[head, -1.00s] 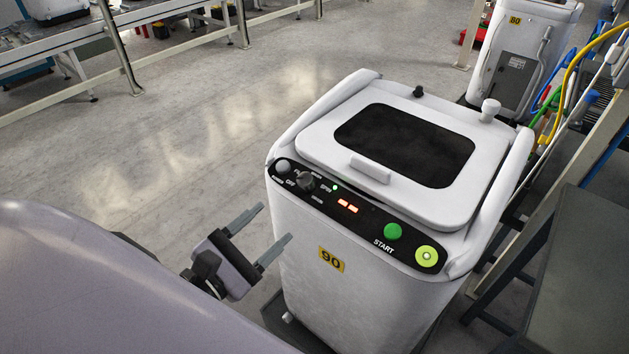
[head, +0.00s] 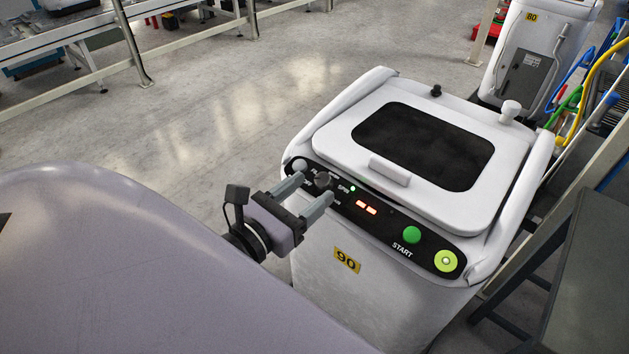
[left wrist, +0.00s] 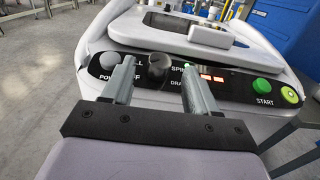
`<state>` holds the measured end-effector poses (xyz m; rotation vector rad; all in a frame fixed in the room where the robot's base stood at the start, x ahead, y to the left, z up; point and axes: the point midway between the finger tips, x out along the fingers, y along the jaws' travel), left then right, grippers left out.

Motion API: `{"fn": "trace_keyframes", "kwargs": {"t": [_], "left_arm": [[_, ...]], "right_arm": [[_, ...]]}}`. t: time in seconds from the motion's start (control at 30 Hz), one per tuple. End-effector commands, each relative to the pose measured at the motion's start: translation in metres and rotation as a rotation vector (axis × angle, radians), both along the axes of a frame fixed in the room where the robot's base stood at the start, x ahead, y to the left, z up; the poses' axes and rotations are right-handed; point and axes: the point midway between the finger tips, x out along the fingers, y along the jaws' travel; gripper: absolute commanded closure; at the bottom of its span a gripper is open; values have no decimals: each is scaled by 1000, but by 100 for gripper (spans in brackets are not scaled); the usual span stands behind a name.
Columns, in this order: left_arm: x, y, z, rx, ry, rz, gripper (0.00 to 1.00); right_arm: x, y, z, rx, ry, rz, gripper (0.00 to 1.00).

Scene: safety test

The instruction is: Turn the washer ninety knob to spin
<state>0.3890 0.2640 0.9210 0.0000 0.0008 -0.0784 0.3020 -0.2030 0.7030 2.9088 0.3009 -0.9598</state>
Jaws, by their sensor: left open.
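The washer marked 90 (head: 347,260) stands in the middle of the head view, white with a black control panel. Its dark selector knob (head: 322,180) is at the panel's left, with a lit green light beside the SPIN label; the knob also shows in the left wrist view (left wrist: 156,67). My left gripper (head: 311,190) is open, its two fingers pointing at the panel on either side of the knob. In the left wrist view the knob appears between and beyond the fingertips. I cannot tell whether they touch it. My right gripper is not in view.
A green START button (head: 411,235) and a yellow-green lit button (head: 446,261) sit at the panel's right. A grey power knob (left wrist: 110,60) is just left of the left finger. A dark table (head: 590,270) stands at right. Another washer marked 80 (head: 541,60) is behind.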

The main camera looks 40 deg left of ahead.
Motion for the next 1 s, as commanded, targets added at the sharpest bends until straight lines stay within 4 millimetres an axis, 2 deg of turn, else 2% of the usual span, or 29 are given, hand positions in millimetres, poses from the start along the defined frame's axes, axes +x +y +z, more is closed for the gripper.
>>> {"fn": "trace_keyframes", "kwargs": {"t": [0.2, 0.6, 0.63, 0.8, 1.0], "left_arm": [[18, -2, 1, 0, -1, -1, 42], [22, -2, 0, 0, 1, -1, 42], [22, -2, 0, 0, 1, -1, 45], [22, -2, 0, 0, 0, -1, 97], [22, -2, 0, 2, 0, -8, 97]], "right_arm": [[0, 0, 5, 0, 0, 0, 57], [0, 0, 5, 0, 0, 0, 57], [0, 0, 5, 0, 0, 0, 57], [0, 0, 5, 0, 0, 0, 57], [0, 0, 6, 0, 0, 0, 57]]}}
